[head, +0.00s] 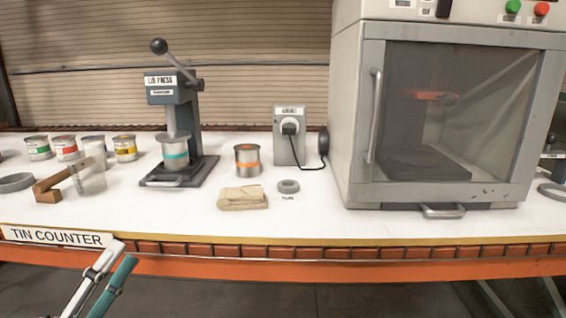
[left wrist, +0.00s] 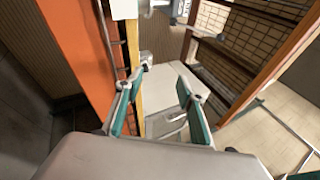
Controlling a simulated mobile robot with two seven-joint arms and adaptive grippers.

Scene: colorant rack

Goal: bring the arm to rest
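My left gripper (head: 120,256) is low in the left part of the head view, in front of the counter's front edge and below its top. In the left wrist view the two teal-padded fingers of the left gripper (left wrist: 160,77) stand apart with nothing between them. It is open and empty, and I see no contact with the counter. My right gripper is in neither view.
The white counter (head: 310,222) has an orange front beam (head: 330,268). On it stand a lid press (head: 190,120) with a teal-banded tin (head: 174,155), an orange-banded tin (head: 247,160), several other tins, a folded cloth (head: 242,198) and a large grey cabinet (head: 350,120).

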